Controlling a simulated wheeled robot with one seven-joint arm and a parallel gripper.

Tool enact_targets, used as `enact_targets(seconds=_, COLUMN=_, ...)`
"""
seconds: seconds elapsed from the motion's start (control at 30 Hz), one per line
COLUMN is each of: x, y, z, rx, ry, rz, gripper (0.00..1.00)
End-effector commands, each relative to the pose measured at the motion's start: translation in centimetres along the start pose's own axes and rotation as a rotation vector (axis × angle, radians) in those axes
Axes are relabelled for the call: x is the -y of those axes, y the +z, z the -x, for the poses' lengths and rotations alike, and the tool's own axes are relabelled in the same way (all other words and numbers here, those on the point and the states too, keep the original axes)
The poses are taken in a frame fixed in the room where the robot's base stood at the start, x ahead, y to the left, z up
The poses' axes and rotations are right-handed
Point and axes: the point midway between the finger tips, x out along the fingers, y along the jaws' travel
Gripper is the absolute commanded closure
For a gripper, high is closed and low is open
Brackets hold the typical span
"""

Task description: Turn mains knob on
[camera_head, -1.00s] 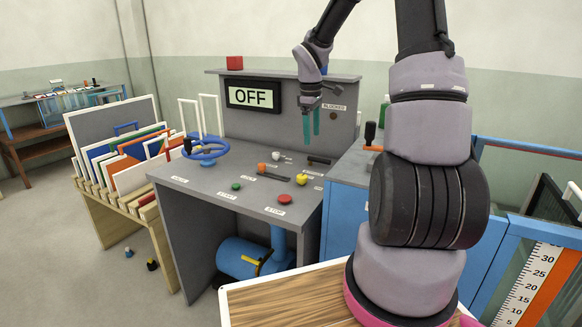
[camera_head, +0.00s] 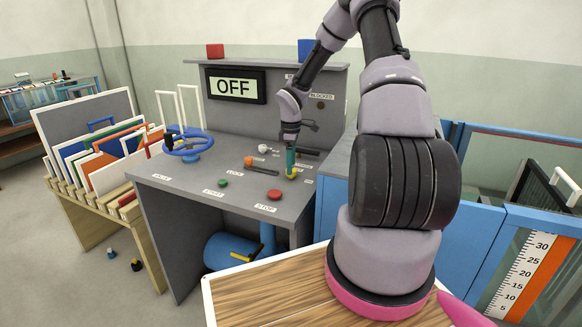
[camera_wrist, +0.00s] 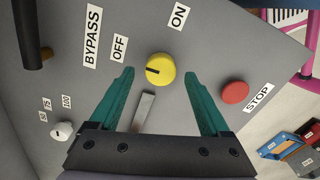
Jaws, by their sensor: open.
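The yellow knob (camera_head: 292,174) sits on the grey console's sloping top. In the wrist view the yellow knob (camera_wrist: 160,67) has a dark line on its face and lies between the ON label (camera_wrist: 178,17) and the OFF label (camera_wrist: 119,48). The line points toward the OFF side. My gripper (camera_wrist: 159,78) is open, with its teal fingertips on either side of the knob; I cannot tell whether they touch it. In the head view my gripper (camera_head: 291,164) points down at the knob and partly hides it. The display (camera_head: 235,86) reads OFF.
A red STOP button (camera_wrist: 235,92) is close to the right finger. A white knob (camera_wrist: 62,131) and a dark BYPASS lever (camera_wrist: 27,35) lie left. The console also has a green button (camera_head: 223,183) and a blue handwheel (camera_head: 187,145).

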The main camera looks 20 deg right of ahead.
Motion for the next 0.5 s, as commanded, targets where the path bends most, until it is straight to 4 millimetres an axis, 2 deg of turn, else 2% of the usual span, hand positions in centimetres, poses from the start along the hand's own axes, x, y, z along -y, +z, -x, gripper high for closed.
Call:
enact_targets(seconds=0.17, x=0.02, y=-0.01, z=-1.32, rx=0.001, ry=0.0, rz=0.0, gripper=0.19)
enact_targets(seconds=0.43, x=0.0, y=0.0, z=-1.45, rx=0.0, ry=0.001, rz=0.0, gripper=0.19)
enact_targets(seconds=0.47, x=0.0, y=0.0, z=-1.45, rx=0.0, ry=0.001, rz=0.0, gripper=0.23)
enact_targets(seconds=0.5, x=0.0, y=0.0, z=-1.44, rx=0.0, ry=0.001, rz=0.0, gripper=0.38)
